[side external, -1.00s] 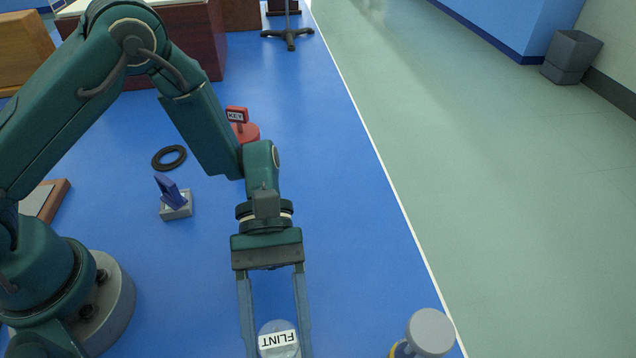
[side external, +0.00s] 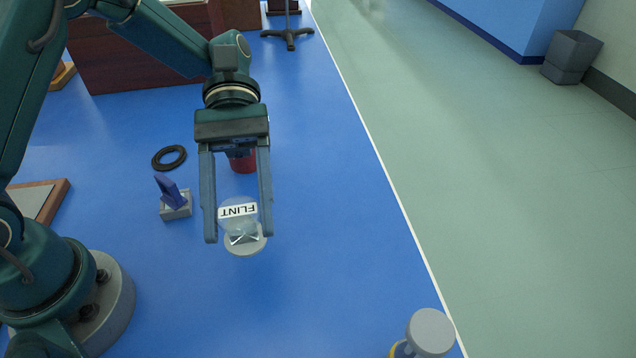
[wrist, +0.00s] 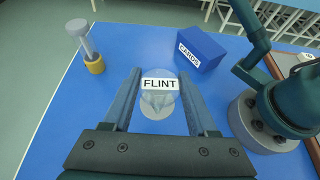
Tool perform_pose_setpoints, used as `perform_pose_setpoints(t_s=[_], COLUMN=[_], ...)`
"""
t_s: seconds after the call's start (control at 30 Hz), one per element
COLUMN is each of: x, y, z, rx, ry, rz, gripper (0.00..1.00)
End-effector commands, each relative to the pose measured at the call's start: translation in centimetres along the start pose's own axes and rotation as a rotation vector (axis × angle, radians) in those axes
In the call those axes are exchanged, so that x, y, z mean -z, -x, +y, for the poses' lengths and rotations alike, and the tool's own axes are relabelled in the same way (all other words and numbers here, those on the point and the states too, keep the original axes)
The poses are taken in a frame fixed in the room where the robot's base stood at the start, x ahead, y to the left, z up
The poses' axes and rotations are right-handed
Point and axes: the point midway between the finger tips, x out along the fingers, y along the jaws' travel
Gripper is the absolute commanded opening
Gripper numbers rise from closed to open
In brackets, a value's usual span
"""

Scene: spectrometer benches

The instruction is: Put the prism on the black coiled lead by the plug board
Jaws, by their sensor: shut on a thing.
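The prism (side external: 239,224) is a clear piece with a white FLINT label and a pale round end; it also shows in the wrist view (wrist: 158,97). My gripper (side external: 239,236) is shut on it, one finger on each side, and seems to hold it above the blue surface. The black coiled lead (side external: 169,157) lies flat as a dark ring, left of and beyond my gripper in the side view. A wood-framed board (side external: 40,198) is at the left edge, partly hidden by my arm; I cannot tell whether it is the plug board.
A grey block with a blue upright piece (side external: 175,203) stands between the lead and my base. A red object (side external: 243,162) is partly hidden behind my gripper. A cylinder with a grey top (side external: 430,332) stands at the front. The wrist view shows a blue CARDS box (wrist: 201,48).

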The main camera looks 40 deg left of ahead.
Motion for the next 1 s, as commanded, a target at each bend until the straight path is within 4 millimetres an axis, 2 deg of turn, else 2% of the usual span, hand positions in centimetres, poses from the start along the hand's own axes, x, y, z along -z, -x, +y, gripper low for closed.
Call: perform_pose_setpoints(t_s=[0.17, 0.27, 0.43, 0.57, 0.77, 1.0], x=[0.3, 1.8, 5.2, 7.5, 9.9, 11.7], y=[1.2, 0.9, 0.6, 1.7, 4.8, 10.2], z=[-0.3, -1.8, -6.9, -11.2, -16.9, -22.4], rx=[0.023, 0.108, 0.366, 0.591, 0.932, 1.347], ry=[-0.010, -0.044, -0.170, -0.281, -0.449, -0.653], rz=[0.000, -0.003, -0.004, -0.005, -0.001, -0.001], gripper=[0.00, 0.00, 0.00, 0.00, 0.00, 0.00])
